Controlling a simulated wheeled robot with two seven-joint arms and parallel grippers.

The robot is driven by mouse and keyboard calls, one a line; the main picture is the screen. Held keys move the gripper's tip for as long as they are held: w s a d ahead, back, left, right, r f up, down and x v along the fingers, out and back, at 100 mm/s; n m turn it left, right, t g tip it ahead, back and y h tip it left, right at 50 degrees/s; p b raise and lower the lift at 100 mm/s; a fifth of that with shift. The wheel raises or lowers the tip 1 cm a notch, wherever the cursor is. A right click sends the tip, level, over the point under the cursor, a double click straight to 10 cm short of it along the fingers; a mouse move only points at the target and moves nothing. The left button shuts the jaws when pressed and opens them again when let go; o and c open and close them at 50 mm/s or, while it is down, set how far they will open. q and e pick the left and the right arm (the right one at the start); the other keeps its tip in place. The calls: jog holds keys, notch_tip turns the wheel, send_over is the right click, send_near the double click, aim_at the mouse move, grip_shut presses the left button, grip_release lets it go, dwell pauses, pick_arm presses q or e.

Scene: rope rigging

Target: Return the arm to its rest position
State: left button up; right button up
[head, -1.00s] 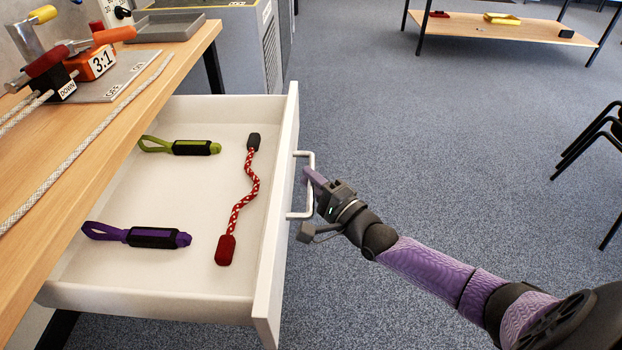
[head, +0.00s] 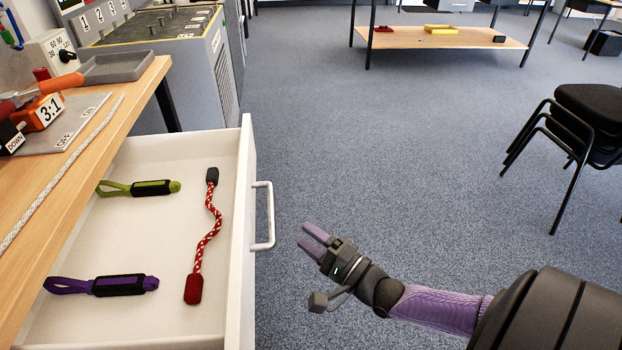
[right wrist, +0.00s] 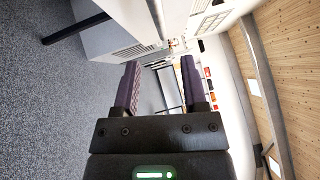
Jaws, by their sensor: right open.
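My right gripper (head: 312,241) is open and empty, to the right of the drawer handle and apart from it. Its two purple fingers also show spread in the right wrist view (right wrist: 158,88), with nothing between them. The white drawer (head: 243,215) is pulled out from under the bench. Its handle (head: 269,216) is free. In the drawer lie a green strap (head: 140,188), a purple strap (head: 102,286) and a red-and-white cord (head: 207,240). My left gripper is not in view.
The wooden bench (head: 92,140) on the left holds a rope, an orange 3:1 block (head: 38,112) and a grey tray (head: 112,67). Black stacked chairs (head: 580,125) stand at the right. A low shelf (head: 455,39) is at the back. The carpet between is clear.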

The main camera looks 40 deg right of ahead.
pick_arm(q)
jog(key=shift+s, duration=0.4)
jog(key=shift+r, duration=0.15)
